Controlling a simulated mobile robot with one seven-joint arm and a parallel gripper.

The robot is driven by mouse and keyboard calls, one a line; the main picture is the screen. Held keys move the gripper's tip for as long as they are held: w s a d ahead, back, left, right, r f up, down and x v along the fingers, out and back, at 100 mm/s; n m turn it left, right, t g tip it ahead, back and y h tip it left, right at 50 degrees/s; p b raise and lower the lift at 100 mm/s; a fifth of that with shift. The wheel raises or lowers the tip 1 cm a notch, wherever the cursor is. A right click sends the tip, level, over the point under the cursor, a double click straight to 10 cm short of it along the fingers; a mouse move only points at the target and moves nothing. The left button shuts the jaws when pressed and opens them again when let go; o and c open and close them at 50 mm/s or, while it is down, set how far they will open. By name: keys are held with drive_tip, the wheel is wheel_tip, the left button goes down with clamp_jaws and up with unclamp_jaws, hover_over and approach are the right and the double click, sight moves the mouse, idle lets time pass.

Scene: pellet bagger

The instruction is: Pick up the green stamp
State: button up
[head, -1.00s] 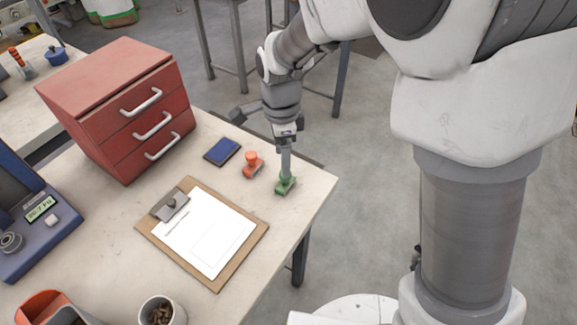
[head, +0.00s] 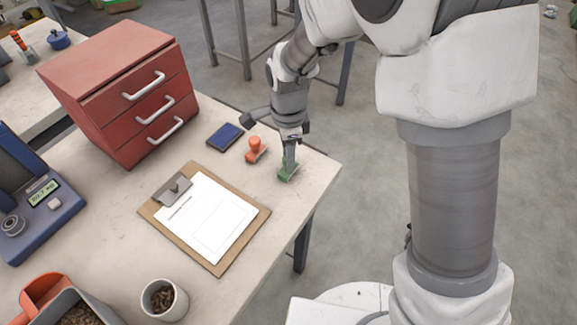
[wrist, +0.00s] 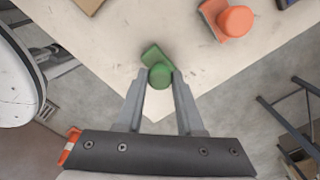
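The green stamp (wrist: 155,54) stands on the table near its right corner. In the wrist view its round knob lies between the tips of my gripper (wrist: 160,77), and its base shows just beyond them. In the head view my gripper (head: 290,157) points down at the green stamp (head: 286,174) and hides most of its knob. The fingers are close to the knob on both sides; whether they press on it I cannot tell. The stamp's base appears to rest on the table.
An orange stamp (head: 256,150) stands close by to the left, with a blue ink pad (head: 225,136) beyond it. A clipboard (head: 245,238) lies in front. A red drawer cabinet (head: 120,95) stands at the back left. A cup (head: 165,301) stands near the front. The table (head: 318,176) ends just right of the stamp.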

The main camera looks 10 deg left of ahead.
clamp_jaws()
drive_tip(key=shift+r, duration=0.15)
drive_tip(key=shift+r, duration=0.25)
wheel_tip(320, 180, up, 4)
drive_tip(key=shift+p, duration=0.35)
drive_tip(key=s+d+r, duration=0.1)
drive_tip(key=d+r, duration=0.5)
drive_tip(key=d, duration=0.5)
drive_tip(key=shift+s+d+r, duration=0.15)
drive_tip(key=shift+s+d, duration=0.2)
